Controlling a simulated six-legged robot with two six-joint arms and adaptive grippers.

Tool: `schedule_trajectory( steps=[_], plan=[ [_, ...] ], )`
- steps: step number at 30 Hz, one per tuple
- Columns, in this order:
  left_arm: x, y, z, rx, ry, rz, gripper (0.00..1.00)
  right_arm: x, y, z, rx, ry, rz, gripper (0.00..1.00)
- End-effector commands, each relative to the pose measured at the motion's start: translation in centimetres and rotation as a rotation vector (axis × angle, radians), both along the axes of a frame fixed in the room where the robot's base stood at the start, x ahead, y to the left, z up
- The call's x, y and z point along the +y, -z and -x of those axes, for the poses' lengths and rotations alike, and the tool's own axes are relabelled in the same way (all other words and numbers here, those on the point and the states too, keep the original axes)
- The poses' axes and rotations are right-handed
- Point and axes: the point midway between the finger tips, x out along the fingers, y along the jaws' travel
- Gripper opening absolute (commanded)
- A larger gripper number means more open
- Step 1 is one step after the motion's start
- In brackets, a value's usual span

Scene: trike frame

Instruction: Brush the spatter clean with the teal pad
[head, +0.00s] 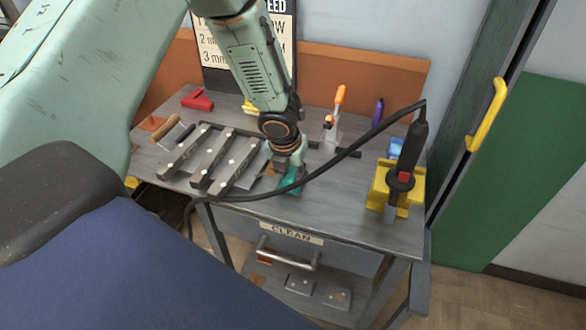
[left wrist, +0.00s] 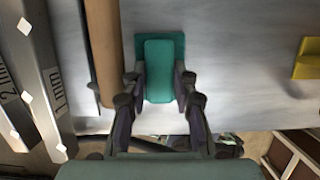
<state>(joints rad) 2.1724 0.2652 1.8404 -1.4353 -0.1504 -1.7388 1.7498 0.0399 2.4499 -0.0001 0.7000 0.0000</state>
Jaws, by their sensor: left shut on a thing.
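The teal pad (head: 291,182) is at the front middle of the grey workbench, below my left gripper (head: 288,172). In the left wrist view the pad (left wrist: 159,72) sits between the two fingers of my left gripper (left wrist: 160,88), which is shut on it. The pad looks close to the bench top; I cannot tell whether it touches. No spatter can be made out in either view; the arm and pad hide part of the bench. My right gripper is not in view.
Several metal bars (head: 210,158) lie left of the pad. A black cable (head: 335,160) crosses the bench to a black tool (head: 408,165) in a yellow stand (head: 382,189) at the right. A brown cylinder (left wrist: 103,50) lies just left of the gripper. Bare bench top (head: 340,205) lies between pad and stand.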

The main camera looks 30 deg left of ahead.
Motion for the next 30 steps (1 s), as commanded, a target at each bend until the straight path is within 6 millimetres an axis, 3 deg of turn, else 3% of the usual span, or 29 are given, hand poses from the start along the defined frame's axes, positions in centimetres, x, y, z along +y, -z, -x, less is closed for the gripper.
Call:
schedule_trajectory(
  steps=[1, 15, 25, 30],
  plan=[
    [0.1, -1.1, -0.2, -0.005, 0.0, -0.002, 0.02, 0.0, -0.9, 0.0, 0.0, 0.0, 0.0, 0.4],
    [0.0, -5.0, -0.4, -0.01, 0.0, 0.0, 0.02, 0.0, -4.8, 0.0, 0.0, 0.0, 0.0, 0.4],
    [0.0, -5.0, -0.5, -0.011, 0.0, 0.001, 0.02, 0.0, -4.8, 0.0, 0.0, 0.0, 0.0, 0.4],
    [0.0, -5.9, -0.5, -0.011, 0.0, 0.001, 0.02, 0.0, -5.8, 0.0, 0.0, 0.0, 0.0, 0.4]
  ],
)
